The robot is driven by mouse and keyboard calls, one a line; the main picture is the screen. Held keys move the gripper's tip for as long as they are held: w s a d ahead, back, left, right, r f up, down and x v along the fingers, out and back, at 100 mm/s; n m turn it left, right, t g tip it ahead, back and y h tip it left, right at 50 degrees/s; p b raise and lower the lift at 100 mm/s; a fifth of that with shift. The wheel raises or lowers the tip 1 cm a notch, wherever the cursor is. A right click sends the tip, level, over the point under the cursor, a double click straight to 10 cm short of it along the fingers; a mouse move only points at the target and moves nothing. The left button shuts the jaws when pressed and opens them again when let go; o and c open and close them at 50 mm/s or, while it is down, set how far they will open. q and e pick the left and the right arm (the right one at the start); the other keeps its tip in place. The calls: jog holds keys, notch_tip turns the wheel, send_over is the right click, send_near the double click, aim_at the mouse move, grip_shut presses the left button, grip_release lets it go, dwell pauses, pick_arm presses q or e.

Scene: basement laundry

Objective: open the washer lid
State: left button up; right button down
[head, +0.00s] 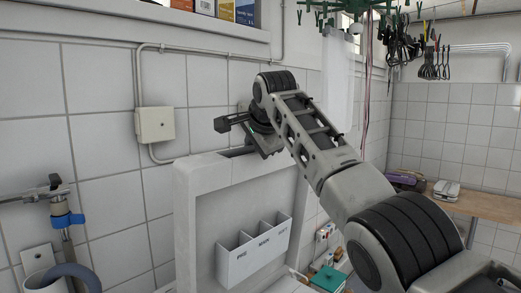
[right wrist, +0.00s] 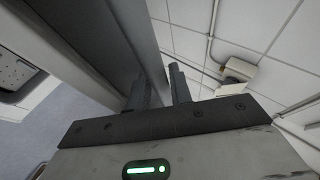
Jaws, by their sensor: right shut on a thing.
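The washer lid (head: 203,205) stands raised, close to upright, in front of the tiled wall in the head view. My right gripper (head: 243,140) is at the lid's top edge, with my arm reaching in from the right. In the right wrist view, my gripper's fingers (right wrist: 160,92) are shut on the lid's grey edge (right wrist: 122,40). The washer's body is mostly below the head view. My left gripper is not in view.
A junction box (head: 155,124) and conduit are on the wall behind the lid. A tap with a blue clamp (head: 66,220) is at the left. A wooden counter (head: 480,206) is at the right, and a hanging rack (head: 350,8) is above.

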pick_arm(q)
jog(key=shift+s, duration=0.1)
pick_arm(e)
jog(key=shift+a+r, duration=0.1)
jog(key=shift+a, duration=0.1)
jog(key=c, duration=1.4)
grip_release()
jog(key=shift+o, duration=0.2)
jog(key=shift+f, duration=0.2)
jog(key=shift+s+d+r+b, duration=0.15)
jog(key=shift+s+b, duration=0.2)
jog(key=shift+b, duration=0.25)
jog(key=b+v, duration=0.1)
jog(key=v, duration=0.1)
jog(key=shift+s+r+b, duration=0.15)
jog(key=shift+r+b, duration=0.2)
pick_arm(q)
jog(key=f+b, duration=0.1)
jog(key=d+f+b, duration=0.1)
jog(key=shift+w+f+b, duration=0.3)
jog(key=shift+b, duration=0.05)
pick_arm(e)
jog(key=v, duration=1.3)
jog(key=shift+d, duration=0.15)
